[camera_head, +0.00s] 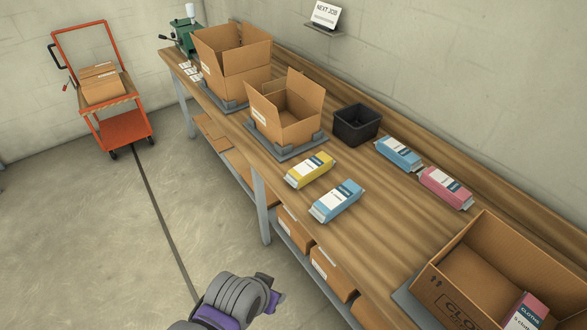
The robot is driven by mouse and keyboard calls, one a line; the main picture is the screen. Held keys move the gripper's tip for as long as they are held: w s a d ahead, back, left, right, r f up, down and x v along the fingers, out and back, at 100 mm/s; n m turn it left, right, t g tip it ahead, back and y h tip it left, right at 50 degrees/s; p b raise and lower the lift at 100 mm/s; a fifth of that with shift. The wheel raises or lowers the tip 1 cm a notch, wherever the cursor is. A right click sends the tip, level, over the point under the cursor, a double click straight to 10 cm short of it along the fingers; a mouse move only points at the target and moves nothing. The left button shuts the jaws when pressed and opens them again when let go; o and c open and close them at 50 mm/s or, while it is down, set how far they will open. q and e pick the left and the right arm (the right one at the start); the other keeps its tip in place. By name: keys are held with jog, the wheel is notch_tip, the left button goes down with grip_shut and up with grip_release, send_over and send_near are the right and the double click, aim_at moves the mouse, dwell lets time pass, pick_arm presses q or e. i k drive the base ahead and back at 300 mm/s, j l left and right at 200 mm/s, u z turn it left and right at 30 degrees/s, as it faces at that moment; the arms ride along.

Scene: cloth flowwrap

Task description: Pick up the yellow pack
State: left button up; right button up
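The yellow pack (310,169) lies flat on the wooden workbench (385,222), near its front edge, in front of the smaller open carton and beside a blue pack (337,201). It has a white label and nothing covers it. My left arm comes in at the bottom, with its grey and purple end (268,290) off the front of the bench, well short of the yellow pack. Its fingers are not clear enough to tell open from shut. My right gripper is not in view.
Another blue pack (399,153), a pink pack (446,187) and a black bin (357,124) stand behind. Open cartons (287,127) (234,84) are at the far end. A large carton (477,277) holding a pink pack is at right. An orange cart (126,128) stands left.

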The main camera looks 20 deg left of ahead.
aim_at(308, 171)
jog(key=i+j+u, duration=0.45)
jog(key=j+u, duration=0.35)
jog(key=i+u, duration=0.4)
